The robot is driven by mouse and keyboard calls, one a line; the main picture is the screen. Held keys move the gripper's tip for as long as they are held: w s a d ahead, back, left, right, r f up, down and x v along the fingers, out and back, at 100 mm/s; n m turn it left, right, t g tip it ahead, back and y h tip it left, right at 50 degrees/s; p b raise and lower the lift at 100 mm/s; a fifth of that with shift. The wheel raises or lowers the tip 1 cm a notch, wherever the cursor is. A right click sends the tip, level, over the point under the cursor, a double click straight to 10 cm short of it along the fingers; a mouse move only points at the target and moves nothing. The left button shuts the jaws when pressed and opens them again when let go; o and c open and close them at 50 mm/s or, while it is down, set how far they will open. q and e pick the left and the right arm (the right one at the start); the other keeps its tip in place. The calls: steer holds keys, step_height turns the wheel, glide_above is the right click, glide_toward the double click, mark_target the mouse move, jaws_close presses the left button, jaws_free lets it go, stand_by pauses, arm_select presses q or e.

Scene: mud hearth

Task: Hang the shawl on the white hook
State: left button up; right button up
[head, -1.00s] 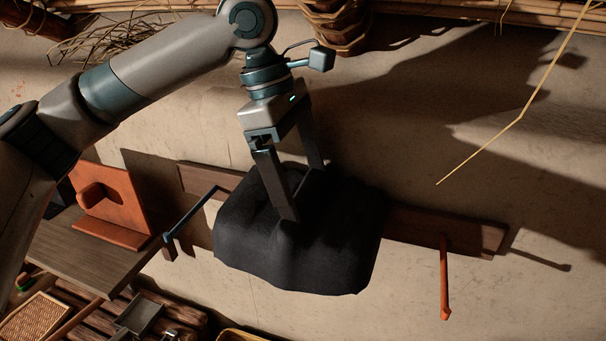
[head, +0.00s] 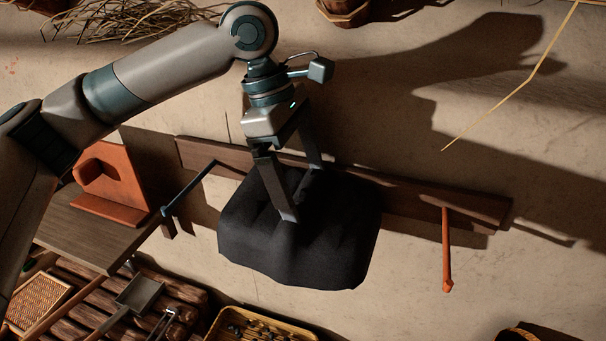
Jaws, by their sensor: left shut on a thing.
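The shawl (head: 300,245) is a black cloth hanging in folds in front of a dark wooden rail (head: 425,205) on the wall. My left gripper (head: 303,190) is shut on the upper part of the shawl, with its fingers pointing down. A blue hook (head: 190,187) sticks out from the rail left of the shawl. An orange hook (head: 446,255) sticks out to its right. No white hook shows; the shawl covers the middle of the rail. I cannot tell whether the shawl touches anything behind it. My right gripper is not in view.
An orange bracket-like stand (head: 112,180) sits on a wooden shelf (head: 95,235) at the left. Below are a woven panel (head: 38,303), a small metal pan (head: 140,293) and a yellow tray (head: 262,325). The wall right of the orange hook is clear.

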arm_select(q)
steer(key=shift+f, duration=1.1)
steer(key=shift+f, duration=0.1)
steer(key=o, duration=0.5)
steer(key=shift+s, duration=0.15)
steer(key=shift+o, duration=0.2)
steer(key=shift+a, duration=0.1)
steer(key=shift+w+r+b, duration=0.25)
steer(key=shift+r+b, duration=0.15)
steer(key=shift+r, duration=0.05)
steer(key=b+v, duration=0.5)
steer(key=v, duration=1.1)
steer(key=shift+s+a+r, duration=0.2)
steer(key=shift+r, duration=0.15)
